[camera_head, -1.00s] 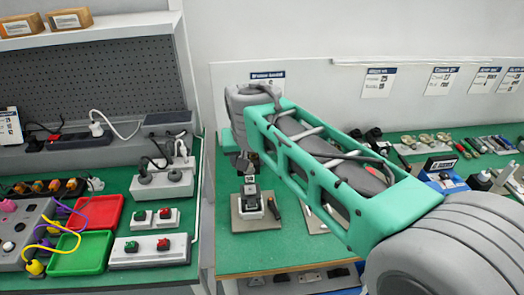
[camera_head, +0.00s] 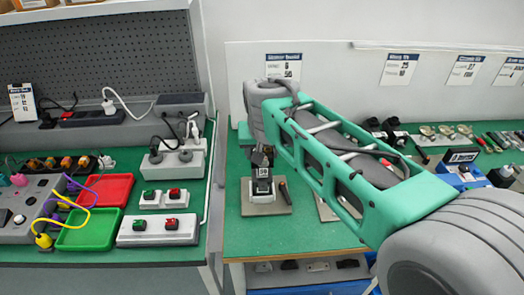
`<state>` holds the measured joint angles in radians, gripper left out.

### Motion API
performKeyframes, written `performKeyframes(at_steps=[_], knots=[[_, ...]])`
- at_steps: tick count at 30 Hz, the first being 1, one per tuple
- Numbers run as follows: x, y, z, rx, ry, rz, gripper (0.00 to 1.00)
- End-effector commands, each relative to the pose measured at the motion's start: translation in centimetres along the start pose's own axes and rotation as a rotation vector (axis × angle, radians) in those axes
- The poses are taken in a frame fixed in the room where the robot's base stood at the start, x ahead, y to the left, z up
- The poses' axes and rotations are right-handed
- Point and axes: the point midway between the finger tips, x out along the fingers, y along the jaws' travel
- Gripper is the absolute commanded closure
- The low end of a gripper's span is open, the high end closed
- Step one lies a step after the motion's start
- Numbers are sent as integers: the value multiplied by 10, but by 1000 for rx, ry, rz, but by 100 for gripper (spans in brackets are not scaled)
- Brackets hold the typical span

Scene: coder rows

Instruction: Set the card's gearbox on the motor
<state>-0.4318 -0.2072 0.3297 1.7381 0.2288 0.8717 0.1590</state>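The motor (camera_head: 263,190) appears as a dark and white upright block on a grey plate (camera_head: 281,209) at the left of the green bench. My gripper (camera_head: 262,160) hangs down over it, small and dark. A dark piece with a pale label (camera_head: 264,172) shows between gripper and motor. I cannot tell whether this is a gearbox, whether it is in the fingers, or whether it touches the motor. The fingers are too small to read. A white card (camera_head: 23,102) stands at far left, its print too small to read.
My green arm covers the middle of the bench (camera_head: 290,238). A dark rod (camera_head: 284,192) lies beside the motor. The left bench holds a red tray (camera_head: 103,189), a green tray (camera_head: 86,231) and button boxes (camera_head: 158,231). Parts and a blue holder (camera_head: 462,172) lie to the right.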

Motion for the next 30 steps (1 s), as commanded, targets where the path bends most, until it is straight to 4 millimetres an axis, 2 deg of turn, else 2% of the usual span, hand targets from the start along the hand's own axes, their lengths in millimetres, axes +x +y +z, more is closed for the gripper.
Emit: performKeyframes(at_steps=[5,15,30], knots=[[2,0,0,0,2,-1,91],[18,0,8,0,2,-1,91],[20,0,9,0,2,-1,91]])
